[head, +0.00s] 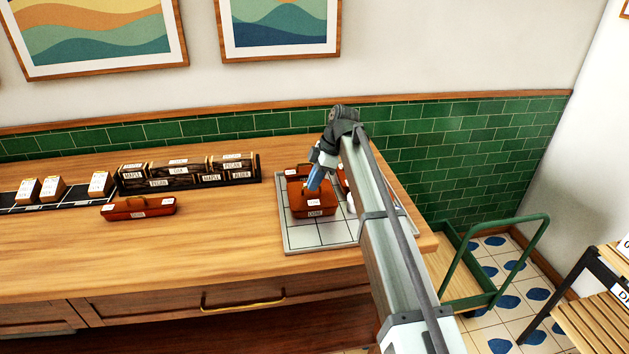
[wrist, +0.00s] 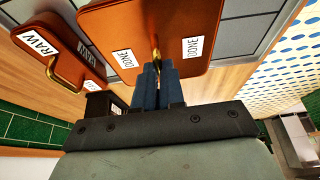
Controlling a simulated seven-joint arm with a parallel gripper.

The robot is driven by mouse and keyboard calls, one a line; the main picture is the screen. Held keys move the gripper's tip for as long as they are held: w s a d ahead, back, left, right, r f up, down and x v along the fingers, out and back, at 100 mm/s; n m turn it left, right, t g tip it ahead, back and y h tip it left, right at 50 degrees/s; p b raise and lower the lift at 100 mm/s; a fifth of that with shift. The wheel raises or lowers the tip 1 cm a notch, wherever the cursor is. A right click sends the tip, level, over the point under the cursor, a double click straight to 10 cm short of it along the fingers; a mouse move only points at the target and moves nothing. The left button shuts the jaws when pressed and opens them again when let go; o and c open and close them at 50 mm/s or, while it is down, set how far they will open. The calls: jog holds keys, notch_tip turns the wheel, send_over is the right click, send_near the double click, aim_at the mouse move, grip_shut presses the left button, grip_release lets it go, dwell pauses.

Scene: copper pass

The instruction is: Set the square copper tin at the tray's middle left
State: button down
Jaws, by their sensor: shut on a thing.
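The square copper tin (head: 312,205), labelled DONE, is at the left-middle part of the grey tiled tray (head: 302,241). My gripper (head: 307,190) is above it, blue fingers down on its top. In the wrist view the fingers (wrist: 158,85) are shut on the tin's brass handle, and the tin's orange lid (wrist: 165,20) carries DONE labels. I cannot tell whether the tin rests on the tray or hangs just above it. A second copper tin labelled RAW (wrist: 62,55), with a brass handle, shows beside it in the wrist view. My arm hides part of the tray's right side.
A long copper tin (head: 138,208) lies on the counter left of the tray. Behind it stands a black rack (head: 188,178) of labelled wooden blocks. Small boxes (head: 52,188) stand further left. A green cart (head: 490,285) is right of the counter. The front counter is clear.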

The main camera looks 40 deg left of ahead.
jog(key=c, duration=1.7)
grip_release()
jog(key=shift+f, duration=0.15)
jog(key=o, duration=0.5)
jog(key=shift+c, duration=0.2)
jog(key=v, duration=1.2)
jog(key=shift+r, duration=0.2)
